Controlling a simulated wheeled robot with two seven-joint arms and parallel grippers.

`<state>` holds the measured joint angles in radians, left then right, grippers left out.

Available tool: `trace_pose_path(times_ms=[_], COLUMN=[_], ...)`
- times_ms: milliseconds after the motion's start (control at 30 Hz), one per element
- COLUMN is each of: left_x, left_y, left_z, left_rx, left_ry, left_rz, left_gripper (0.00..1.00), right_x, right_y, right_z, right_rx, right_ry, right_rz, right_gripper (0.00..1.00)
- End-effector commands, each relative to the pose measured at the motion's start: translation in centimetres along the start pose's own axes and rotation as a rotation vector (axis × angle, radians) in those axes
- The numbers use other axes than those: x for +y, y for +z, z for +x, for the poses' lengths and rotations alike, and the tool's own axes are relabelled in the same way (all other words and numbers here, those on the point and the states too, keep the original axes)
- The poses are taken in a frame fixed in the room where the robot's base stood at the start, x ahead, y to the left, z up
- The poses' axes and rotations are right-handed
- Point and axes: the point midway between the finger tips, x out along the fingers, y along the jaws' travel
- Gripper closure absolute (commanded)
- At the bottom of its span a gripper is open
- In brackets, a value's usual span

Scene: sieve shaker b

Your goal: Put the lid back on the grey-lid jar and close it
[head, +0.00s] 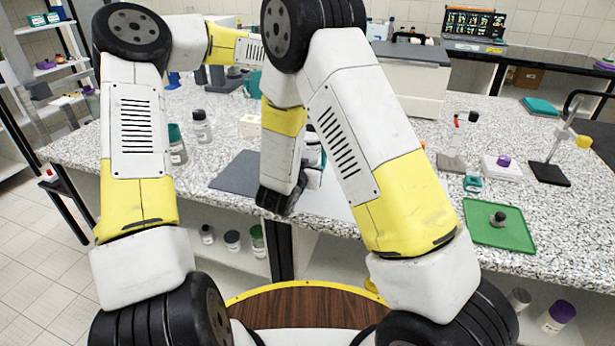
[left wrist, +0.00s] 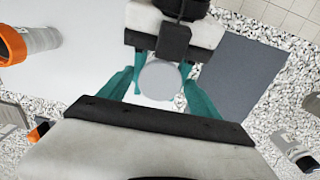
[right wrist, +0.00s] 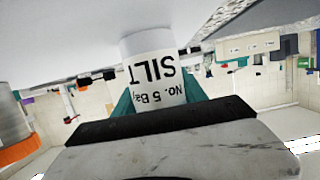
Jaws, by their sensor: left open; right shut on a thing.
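A grey round disc (left wrist: 160,80), seen from above in the left wrist view, looks like the lid on top of the jar. The open left gripper (left wrist: 160,92) has its teal fingers on either side of it, apart from the disc. The right gripper (right wrist: 160,100) is shut on the white jar (right wrist: 150,60), labelled SILT, which appears upside down in the right wrist view. The label is partly hidden by the fingers. How tightly the lid sits cannot be told. In the head view my right arm mostly hides the jar and both fingertips.
A jar with an orange cap (left wrist: 12,42) stands close by. A dark grey mat (left wrist: 240,75) lies beside the white sheet. Clear bottles (head: 202,127) stand farther left on the speckled bench. A green tray (head: 480,232) with a small item lies to the right.

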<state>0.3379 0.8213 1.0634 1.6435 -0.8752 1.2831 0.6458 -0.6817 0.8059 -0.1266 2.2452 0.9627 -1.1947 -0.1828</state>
Motion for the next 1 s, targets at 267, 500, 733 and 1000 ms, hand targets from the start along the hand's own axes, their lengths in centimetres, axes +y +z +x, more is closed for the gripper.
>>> trace_pose_path(times_ms=[267, 500, 733, 1000], left_x=[-0.01, -0.02, -0.02, -0.03], left_y=[0.01, 0.01, 0.01, -0.02], left_z=[-0.02, -0.03, -0.03, -0.66], left_rx=[0.000, 0.000, 0.000, 0.001], left_ry=[0.000, 0.000, 0.000, -0.001], left_rz=[0.000, 0.000, 0.000, -0.002], left_gripper=[0.45, 0.92, 0.24, 0.24], right_x=[-0.01, 0.00, 0.00, 0.00], right_y=[-0.03, -0.03, -0.03, -0.03], right_z=[0.00, 0.00, 0.00, 0.00], right_rx=[0.001, 0.001, 0.001, 0.001], right_ry=[0.000, 0.000, 0.000, 0.000], right_rz=[0.000, 0.000, 0.000, 0.000], right_gripper=[1.00, 1.00, 1.00, 1.00])
